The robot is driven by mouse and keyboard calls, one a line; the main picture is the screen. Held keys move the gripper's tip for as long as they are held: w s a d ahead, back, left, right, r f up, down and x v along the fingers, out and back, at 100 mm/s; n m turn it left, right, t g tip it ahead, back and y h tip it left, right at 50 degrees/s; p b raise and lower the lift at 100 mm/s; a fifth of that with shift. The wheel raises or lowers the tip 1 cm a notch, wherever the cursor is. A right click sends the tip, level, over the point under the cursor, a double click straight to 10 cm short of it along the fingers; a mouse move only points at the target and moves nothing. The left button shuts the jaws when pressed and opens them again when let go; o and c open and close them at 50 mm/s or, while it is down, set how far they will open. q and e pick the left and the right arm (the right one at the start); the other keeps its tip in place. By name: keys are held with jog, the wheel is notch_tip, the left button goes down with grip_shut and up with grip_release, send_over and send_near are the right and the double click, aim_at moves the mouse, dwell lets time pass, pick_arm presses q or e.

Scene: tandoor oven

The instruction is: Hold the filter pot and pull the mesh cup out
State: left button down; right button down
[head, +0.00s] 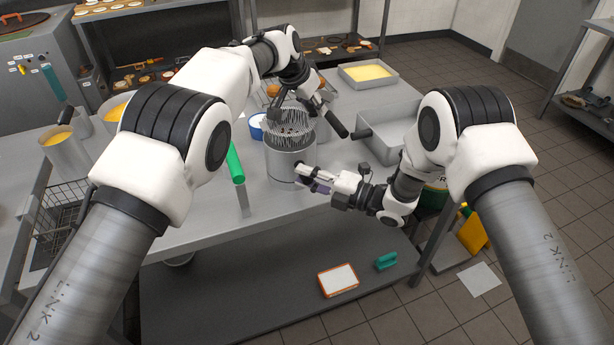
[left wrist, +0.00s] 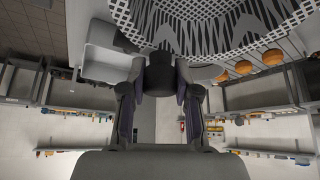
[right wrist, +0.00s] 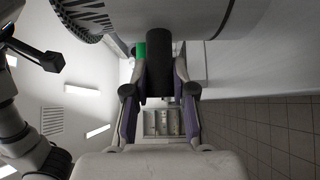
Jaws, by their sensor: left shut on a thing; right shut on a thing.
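The filter pot (head: 288,166) is a grey metal cylinder standing upright near the front edge of the table. The mesh cup (head: 289,122) is at its mouth, with perforated wall showing above the rim. Its lower part is hidden, so I cannot tell how deep it sits. My left gripper (head: 318,103) is shut on the mesh cup's dark handle (head: 335,122); the left wrist view shows that handle between the fingers beside the mesh (left wrist: 215,25). My right gripper (head: 303,180) is shut on a dark handle (right wrist: 158,80) at the pot's front right, below the pot wall (right wrist: 190,15).
A green-handled scraper (head: 236,165) lies left of the pot. A blue-rimmed bowl (head: 256,126) is behind it. An empty grey tray (head: 385,130) stands to the right, and a tray of yellow food (head: 366,73) farther back. A wire basket (head: 60,210) is at the left.

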pick_arm(q)
jog(key=shift+r, duration=2.9)
pick_arm(e)
grip_release()
